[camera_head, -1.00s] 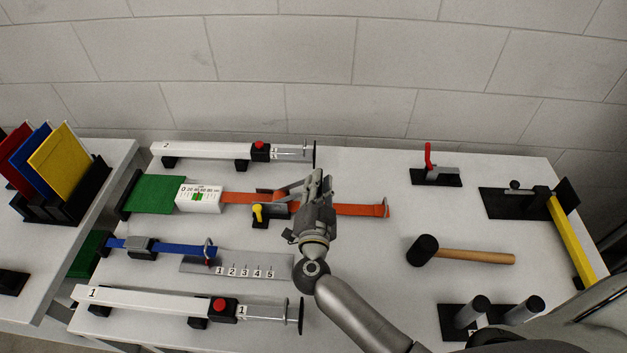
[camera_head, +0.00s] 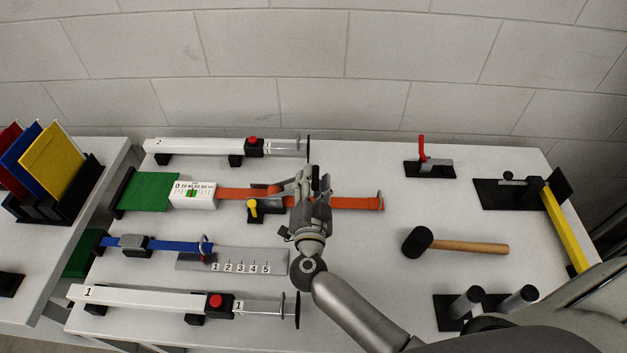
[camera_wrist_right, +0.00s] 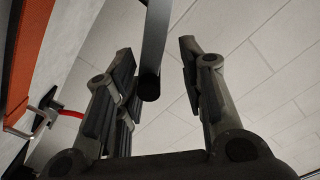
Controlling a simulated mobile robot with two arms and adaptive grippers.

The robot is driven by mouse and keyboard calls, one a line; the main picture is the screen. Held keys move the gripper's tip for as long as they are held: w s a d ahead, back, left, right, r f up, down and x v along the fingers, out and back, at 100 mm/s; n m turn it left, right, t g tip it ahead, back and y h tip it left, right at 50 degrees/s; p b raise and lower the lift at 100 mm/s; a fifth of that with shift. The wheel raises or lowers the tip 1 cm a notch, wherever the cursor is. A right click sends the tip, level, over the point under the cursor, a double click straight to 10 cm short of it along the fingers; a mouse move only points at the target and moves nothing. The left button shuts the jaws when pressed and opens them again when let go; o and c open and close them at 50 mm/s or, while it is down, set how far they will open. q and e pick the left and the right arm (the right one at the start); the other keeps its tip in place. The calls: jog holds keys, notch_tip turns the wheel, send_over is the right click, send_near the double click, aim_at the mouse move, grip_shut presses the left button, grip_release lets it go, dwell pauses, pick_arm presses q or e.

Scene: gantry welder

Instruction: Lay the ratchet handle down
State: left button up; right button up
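The ratchet sits on the orange strap (camera_head: 350,203) on the table. Its grey handle (camera_head: 291,186) is raised toward my right gripper in the head view. In the right wrist view the handle (camera_wrist_right: 154,45) is a bar with a dark round end, lying between the two fingers. My right gripper (camera_head: 315,178) is over the strap, just right of the ratchet. In the wrist view its fingers (camera_wrist_right: 157,55) are apart, with a clear gap between the handle and the right finger. I cannot tell whether the left finger touches the handle. My left gripper is not in view.
A yellow knob (camera_head: 253,208) on a black base stands beside the ratchet. A white gauge box (camera_head: 193,195) sits left along the strap. A blue strap (camera_head: 180,246) and numbered plate (camera_head: 240,263) lie in front. A mallet (camera_head: 465,246) lies right.

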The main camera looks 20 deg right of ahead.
jog(key=v, duration=1.1)
jog(key=shift+s, duration=0.35)
jog(key=shift+a, duration=0.1)
